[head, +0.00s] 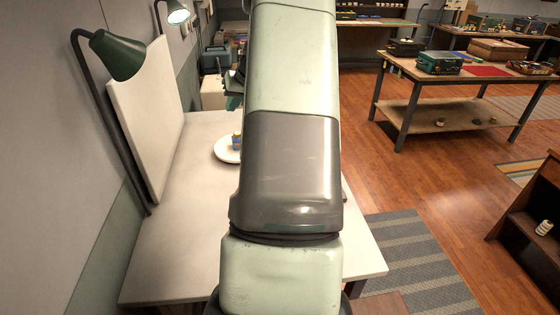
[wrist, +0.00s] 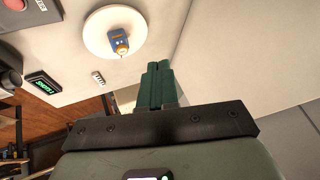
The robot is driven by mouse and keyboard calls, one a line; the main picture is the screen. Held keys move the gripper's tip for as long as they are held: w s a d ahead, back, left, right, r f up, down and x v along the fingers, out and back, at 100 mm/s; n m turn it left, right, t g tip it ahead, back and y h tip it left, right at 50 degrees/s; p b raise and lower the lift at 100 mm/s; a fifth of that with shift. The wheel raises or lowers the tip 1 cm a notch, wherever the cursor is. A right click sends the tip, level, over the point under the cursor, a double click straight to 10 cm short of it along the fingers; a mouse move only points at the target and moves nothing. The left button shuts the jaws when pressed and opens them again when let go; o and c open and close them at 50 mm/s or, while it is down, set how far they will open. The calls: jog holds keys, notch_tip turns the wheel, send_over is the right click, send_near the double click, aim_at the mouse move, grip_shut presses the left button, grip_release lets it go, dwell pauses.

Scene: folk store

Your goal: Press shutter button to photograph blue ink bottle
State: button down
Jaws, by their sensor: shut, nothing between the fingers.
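The blue ink bottle (wrist: 120,43), with an orange top, stands on a round white plate (wrist: 96,42) in the wrist view. In the head view the bottle (head: 236,144) and plate (head: 222,154) show just left of my arm, partly hidden by it. A round red button (wrist: 14,4) on a grey box (wrist: 10,22) is cut off at the wrist view's top left corner. My gripper (wrist: 160,68) has green fingers closed together and empty. In the wrist view it appears below and right of the bottle and well right of the button.
A small black display with green characters (wrist: 42,87) and a small pale label (wrist: 98,78) lie near the box. The white table (head: 170,240) is clear at the front left. A green lamp (head: 117,54) and white panel (head: 148,110) stand on the left.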

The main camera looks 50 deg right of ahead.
jog(key=s+d+f+m+t, duration=0.1)
jog(key=s+d+f+m, duration=0.1)
jog(key=s+d+f, duration=0.3)
jog(key=s+d+f+m+h, duration=0.1)
jog(key=s+d+f, duration=0.4)
jog(key=d+f, duration=0.5)
jog(key=shift+s+d+m+t+h, duration=0.15)
jog(key=shift+d+m+t+h, duration=0.2)
jog(key=shift+d+m, duration=0.45)
jog(key=shift+f, duration=0.1)
jog(key=shift+f, duration=4.35)
jog(key=shift+f, duration=0.15)
jog(key=shift+f, duration=0.25)
